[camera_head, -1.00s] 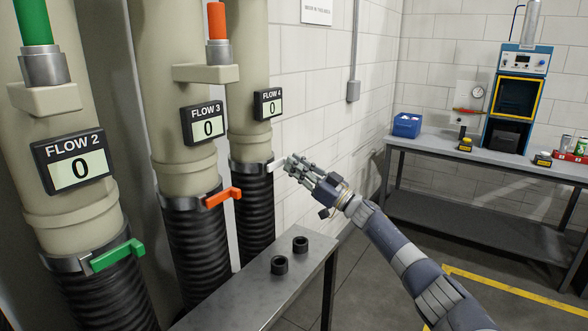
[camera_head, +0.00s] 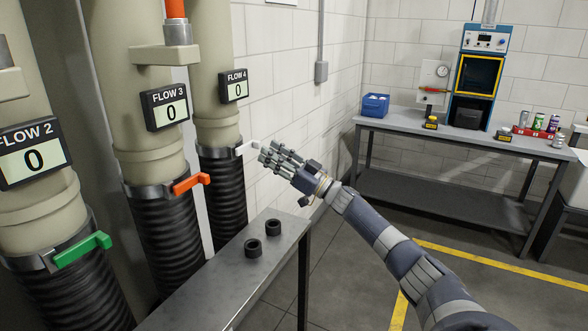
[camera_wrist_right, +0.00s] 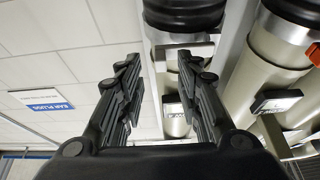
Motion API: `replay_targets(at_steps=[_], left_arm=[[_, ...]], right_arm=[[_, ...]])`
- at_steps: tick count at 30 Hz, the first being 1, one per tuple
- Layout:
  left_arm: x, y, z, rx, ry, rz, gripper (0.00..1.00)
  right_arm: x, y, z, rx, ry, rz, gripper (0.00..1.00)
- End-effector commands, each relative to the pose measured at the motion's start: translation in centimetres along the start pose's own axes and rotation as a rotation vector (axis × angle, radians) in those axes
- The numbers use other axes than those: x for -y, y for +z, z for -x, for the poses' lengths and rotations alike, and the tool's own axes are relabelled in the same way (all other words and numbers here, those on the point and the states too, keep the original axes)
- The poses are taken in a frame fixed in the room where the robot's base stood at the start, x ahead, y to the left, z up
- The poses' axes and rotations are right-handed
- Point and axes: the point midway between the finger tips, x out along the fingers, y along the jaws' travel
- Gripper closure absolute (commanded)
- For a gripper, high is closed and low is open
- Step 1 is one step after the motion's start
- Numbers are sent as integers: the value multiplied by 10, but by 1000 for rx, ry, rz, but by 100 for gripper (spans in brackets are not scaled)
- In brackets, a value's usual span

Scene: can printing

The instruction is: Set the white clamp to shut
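The white clamp (camera_head: 246,148) is on the collar at the top of the black hose under the FLOW 4 pipe. Its lever sticks out to the right from the collar. My right gripper (camera_head: 265,152) is just to the right of the lever, with its fingertips pointing at it. Contact cannot be told. In the right wrist view, the right gripper's fingers (camera_wrist_right: 160,78) are spread apart with nothing between the tips, and a pale lever-like piece (camera_wrist_right: 190,49) shows near the right finger. My left gripper is not in view.
An orange clamp (camera_head: 190,183) and a green clamp (camera_head: 82,250) sit on the neighbouring pipes. A metal table (camera_head: 215,285) with two black rings stands below my right gripper. A workbench (camera_head: 400,124) with a blue bin (camera_head: 375,105) stands at the back right.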

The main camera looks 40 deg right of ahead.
Motion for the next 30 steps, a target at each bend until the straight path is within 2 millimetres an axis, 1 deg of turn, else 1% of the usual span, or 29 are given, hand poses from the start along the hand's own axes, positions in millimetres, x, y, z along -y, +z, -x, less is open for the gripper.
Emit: replay_targets(at_steps=[1, 6, 12, 15, 21, 30], left_arm=[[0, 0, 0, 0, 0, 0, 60], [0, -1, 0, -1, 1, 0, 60], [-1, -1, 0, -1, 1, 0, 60], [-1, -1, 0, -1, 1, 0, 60], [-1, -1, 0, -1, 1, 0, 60], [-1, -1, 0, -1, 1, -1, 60]], right_arm=[[0, 2, 10, 5, 0, 0, 68], [0, 3, 36, 6, 1, -1, 68], [0, 3, 64, 5, 0, 0, 68], [0, 2, 74, 4, 1, -1, 68], [0, 2, 85, 2, 0, 1, 68], [0, 1, 86, 1, 0, 1, 68]])
